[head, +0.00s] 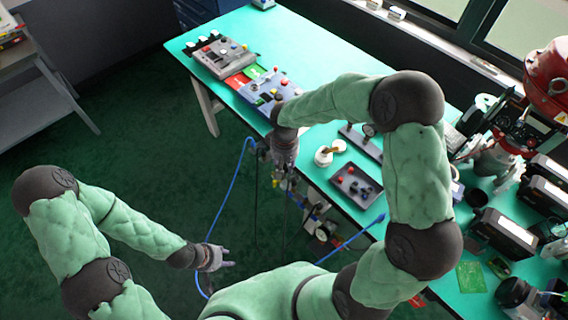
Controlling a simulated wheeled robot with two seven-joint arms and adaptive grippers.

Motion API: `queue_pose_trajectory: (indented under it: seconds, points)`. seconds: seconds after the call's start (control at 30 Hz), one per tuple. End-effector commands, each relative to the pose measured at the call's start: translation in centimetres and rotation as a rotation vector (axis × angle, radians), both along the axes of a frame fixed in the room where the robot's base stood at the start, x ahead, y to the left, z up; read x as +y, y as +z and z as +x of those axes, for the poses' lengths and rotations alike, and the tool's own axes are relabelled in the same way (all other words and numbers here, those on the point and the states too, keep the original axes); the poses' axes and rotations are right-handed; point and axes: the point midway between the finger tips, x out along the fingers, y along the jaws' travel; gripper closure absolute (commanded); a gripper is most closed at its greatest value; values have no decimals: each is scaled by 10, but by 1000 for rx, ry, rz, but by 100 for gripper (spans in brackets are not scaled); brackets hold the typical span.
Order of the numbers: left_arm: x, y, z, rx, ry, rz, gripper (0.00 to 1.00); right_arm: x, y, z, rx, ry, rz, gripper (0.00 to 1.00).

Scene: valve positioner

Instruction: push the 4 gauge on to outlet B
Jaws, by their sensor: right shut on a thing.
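My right gripper (281,178) points down at the front edge of the green-topped table (318,112). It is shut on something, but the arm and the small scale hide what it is. My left gripper (229,257) hangs low at the left, away from the table, with its fingers apart and nothing between them. A small round gauge-like part (369,129) stands on a dark plate behind my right forearm. I cannot read a 4 on it. The outlet labelled B cannot be made out. A blue-grey panel unit (271,88) with several knobs stands beyond my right wrist.
A grey control box (222,56) stands at the table's far end. A white fitting with a brass part (329,152) and a dark button box (356,186) sit right of my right gripper. A blue hose (231,188) loops below the edge. Red equipment (549,82) crowds the right.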

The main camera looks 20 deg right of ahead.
Motion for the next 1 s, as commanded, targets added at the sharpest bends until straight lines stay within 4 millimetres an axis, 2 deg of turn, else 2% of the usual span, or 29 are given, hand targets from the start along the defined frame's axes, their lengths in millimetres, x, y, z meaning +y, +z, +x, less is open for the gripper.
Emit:
queue_pose_trajectory:
  seconds: [0.47, 0.8, 1.0]
  points:
    - [0, -8, 1, -1, -1, 0, 60, -24, -12, -15, 3, 277, 3, 100]
    - [0, -18, 1, -1, -1, 0, 60, -53, -29, -40, 7, 676, 10, 100]
    - [0, -21, 1, -1, -1, 0, 60, -63, -35, -49, 7, 837, 12, 100]
